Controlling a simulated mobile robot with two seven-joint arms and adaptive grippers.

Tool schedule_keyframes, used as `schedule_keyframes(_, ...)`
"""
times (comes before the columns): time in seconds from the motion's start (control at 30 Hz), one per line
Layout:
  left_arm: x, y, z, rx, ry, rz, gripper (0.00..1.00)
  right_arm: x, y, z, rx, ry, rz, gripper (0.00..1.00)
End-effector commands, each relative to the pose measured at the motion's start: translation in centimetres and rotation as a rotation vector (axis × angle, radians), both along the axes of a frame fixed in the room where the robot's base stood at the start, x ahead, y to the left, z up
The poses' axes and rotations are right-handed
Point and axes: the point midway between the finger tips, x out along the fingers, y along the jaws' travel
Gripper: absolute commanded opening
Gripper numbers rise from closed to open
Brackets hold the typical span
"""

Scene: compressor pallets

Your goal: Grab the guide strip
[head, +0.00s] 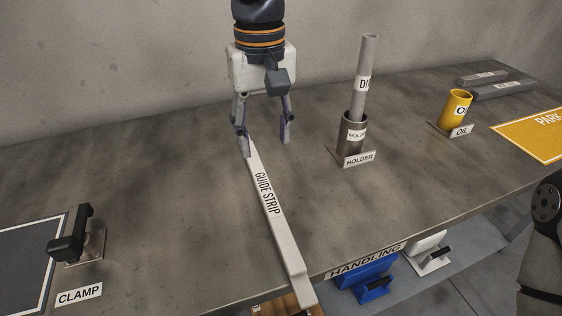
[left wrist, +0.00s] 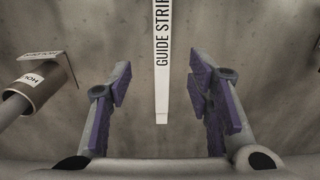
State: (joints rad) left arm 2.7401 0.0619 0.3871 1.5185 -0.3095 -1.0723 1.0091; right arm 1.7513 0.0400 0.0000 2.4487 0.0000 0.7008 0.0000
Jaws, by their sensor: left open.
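The guide strip (head: 270,209) is a long, pale bar with its name printed on top. In the head view it lies across the table from below my left gripper to the front edge, where its near end reaches the edge. My left gripper (head: 266,148) points down over the strip's far end, with its fingers apart. In the left wrist view the strip (left wrist: 162,62) runs between the two open fingers (left wrist: 163,100), and its end shows between them. No contact between fingers and strip is visible. My right gripper is not in view.
A holder (head: 351,133) with an upright grey tube (head: 366,75) stands right of my left gripper. A yellow oil cup (head: 455,111), grey bars (head: 502,90) and a yellow mat (head: 535,131) are farther right. A black clamp (head: 72,236) stands at left. A blue bin (head: 365,278) is below the table edge.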

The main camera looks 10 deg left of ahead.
Motion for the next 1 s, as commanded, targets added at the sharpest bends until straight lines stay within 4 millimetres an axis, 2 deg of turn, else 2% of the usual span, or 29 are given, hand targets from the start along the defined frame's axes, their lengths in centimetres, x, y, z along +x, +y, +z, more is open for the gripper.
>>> schedule_keyframes(0.07, -0.1, 0.0, -1.1, 0.0, 0.006, 0.0, 0.47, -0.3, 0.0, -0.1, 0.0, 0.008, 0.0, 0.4)
schedule_keyframes(0.2, -0.2, 0.0, -4.5, 0.0, 0.011, -0.001, 0.47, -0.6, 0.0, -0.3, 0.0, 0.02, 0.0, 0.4)
schedule_keyframes(0.43, -0.1, -0.1, -7.8, -0.002, 0.006, -0.002, 0.47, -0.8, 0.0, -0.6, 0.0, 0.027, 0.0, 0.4)
schedule_keyframes(0.6, -0.2, -0.4, -11.2, -0.001, 0.008, -0.001, 0.47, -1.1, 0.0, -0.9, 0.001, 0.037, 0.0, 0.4)
schedule_keyframes(0.7, -0.1, -0.4, -12.0, -0.001, 0.003, -0.002, 0.47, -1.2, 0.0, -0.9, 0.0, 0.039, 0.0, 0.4)
schedule_keyframes(0.9, -0.1, -0.4, -12.1, -0.001, -0.001, -0.001, 0.47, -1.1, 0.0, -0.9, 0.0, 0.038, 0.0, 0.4)
schedule_keyframes(0.93, -0.1, -0.4, -12.1, -0.001, -0.001, -0.001, 0.42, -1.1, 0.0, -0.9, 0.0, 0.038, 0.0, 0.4)
schedule_keyframes(1.0, -0.1, -0.3, -12.0, -0.001, -0.001, -0.001, 0.26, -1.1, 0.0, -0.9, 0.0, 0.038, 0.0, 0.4)
